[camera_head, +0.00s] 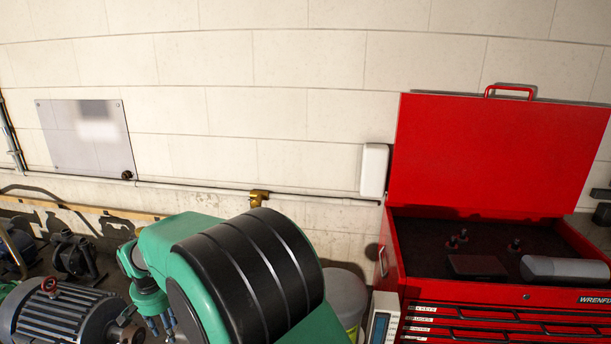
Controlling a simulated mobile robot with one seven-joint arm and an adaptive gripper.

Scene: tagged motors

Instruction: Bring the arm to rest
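My green and black arm (250,275) fills the lower middle of the head view, close to the camera. At its left is a smaller green wrist part, with what looks like my gripper (160,325) below it, pointing down. The fingers are small and partly hidden, and I cannot tell whether they are open or hold anything. A large grey finned motor (62,318) lies at the lower left, just left of the gripper in the picture. A dark motor (76,256) stands behind it.
A red tool chest (402,262) stands at the right with its lid (495,155) raised. A grey case (565,270) and a dark block (476,266) lie in its top. A bin (346,292) is partly hidden behind my arm. The upper wall area is clear.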

